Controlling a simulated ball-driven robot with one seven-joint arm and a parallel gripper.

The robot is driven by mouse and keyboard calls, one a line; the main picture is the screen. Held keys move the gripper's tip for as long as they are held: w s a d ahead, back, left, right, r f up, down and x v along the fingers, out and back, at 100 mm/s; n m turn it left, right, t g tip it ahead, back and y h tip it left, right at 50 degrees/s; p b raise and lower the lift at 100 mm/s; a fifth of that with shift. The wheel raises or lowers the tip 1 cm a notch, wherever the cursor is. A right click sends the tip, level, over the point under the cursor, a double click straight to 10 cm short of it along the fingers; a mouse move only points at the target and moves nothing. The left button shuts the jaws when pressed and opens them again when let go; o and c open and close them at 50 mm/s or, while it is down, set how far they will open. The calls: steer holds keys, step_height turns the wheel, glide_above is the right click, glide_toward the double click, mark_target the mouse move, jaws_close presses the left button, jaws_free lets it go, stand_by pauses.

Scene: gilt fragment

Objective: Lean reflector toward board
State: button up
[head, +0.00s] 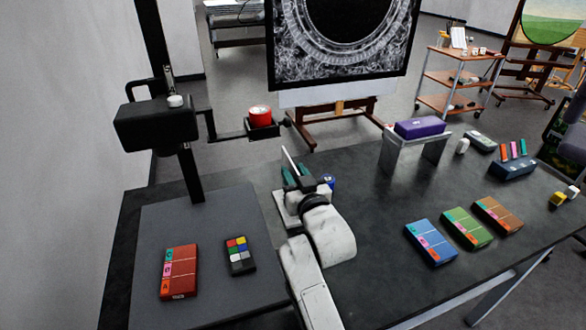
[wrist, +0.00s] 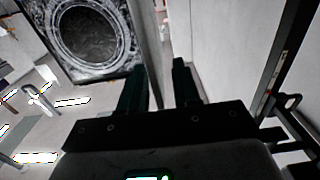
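A thin pale panel, apparently the reflector (head: 293,162), stands up beside my gripper, seen nearly edge-on in the head view. A pale upright strip, likely the same panel, shows in the wrist view (wrist: 145,40) near the gap between my fingers. A white base (head: 284,212) shows below, partly hidden by my arm. My gripper (head: 298,178) has dark green fingers, which stand apart in the wrist view (wrist: 160,68). I cannot tell whether they touch the panel. The grey board (head: 215,290) lies flat to the left, with a red card (head: 179,272) and a colour chart (head: 239,256) on it.
A black column with a side arm carrying a red round item (head: 260,115) rises behind the board. A purple block (head: 419,127) sits on a grey stand to the right. Blue (head: 431,243), green and orange cards lie on the dark table. An easel picture stands behind.

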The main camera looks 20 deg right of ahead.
steer(key=shift+w, duration=0.75)
steer(key=shift+c, duration=0.2)
jaws_close()
stand_by(0.8)
